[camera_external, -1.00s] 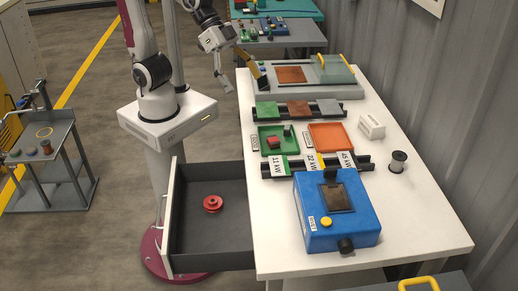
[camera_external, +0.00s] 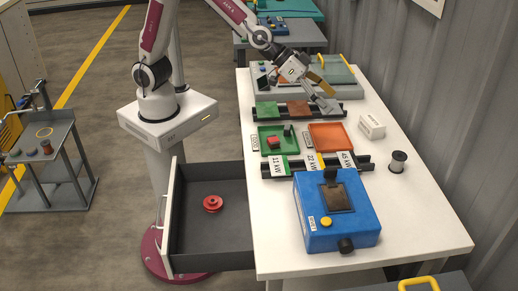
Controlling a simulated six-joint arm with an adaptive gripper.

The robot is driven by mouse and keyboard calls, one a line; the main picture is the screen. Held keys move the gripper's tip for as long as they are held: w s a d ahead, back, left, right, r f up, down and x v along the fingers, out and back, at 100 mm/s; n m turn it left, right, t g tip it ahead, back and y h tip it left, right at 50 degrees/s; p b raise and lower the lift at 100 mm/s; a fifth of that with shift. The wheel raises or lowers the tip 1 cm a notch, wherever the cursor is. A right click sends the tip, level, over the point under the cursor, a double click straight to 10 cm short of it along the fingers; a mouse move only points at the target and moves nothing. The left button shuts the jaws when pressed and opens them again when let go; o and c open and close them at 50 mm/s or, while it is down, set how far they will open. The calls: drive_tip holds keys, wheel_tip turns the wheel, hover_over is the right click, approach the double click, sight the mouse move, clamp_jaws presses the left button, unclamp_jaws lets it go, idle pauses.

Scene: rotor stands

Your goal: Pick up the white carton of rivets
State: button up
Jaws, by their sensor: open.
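The white carton (camera_external: 371,126) sits on the right part of the white table, to the right of the orange tray. It is a small box with dark marks on its side. My gripper (camera_external: 328,104) is open and empty, above the rack of coloured plates, to the left of and behind the carton. It is apart from the carton. The grey plate at the right end of that rack is mostly hidden behind my gripper.
The orange tray (camera_external: 343,136) and the green tray (camera_external: 263,140) lie left of the carton. A dark spool (camera_external: 398,162) stands in front of it. A blue box (camera_external: 352,229) is at the front. An open drawer (camera_external: 235,244) holds a red part (camera_external: 212,203). The table's right front is clear.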

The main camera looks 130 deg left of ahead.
drive_tip(key=w+a+f+n+y, duration=0.35)
drive_tip(key=a+f, duration=0.55)
drive_tip(key=a, duration=0.5)
drive_tip(key=n+g+y, duration=0.2)
drive_tip(key=g+y, duration=0.1)
drive_tip(key=y, duration=0.1)
approach(372, 123)
drive_tip(key=x, duration=0.4)
drive_tip(key=shift+s+a+f, duration=0.2)
drive_tip(key=shift+s, duration=0.1)
drive_tip(key=shift+x, duration=1.3)
drive_tip(key=shift+a+f, duration=0.1)
drive_tip(key=shift+a, duration=0.05)
drive_tip(key=shift+w+a+f, duration=0.15)
drive_tip(key=shift+a+f, duration=0.2)
drive_tip(key=shift+a, duration=0.2)
drive_tip(key=shift+w+a+f, duration=0.15)
drive_tip(key=shift+a+f, duration=0.2)
drive_tip(key=shift+a, duration=0.25)
drive_tip(key=shift+x, duration=1.15)
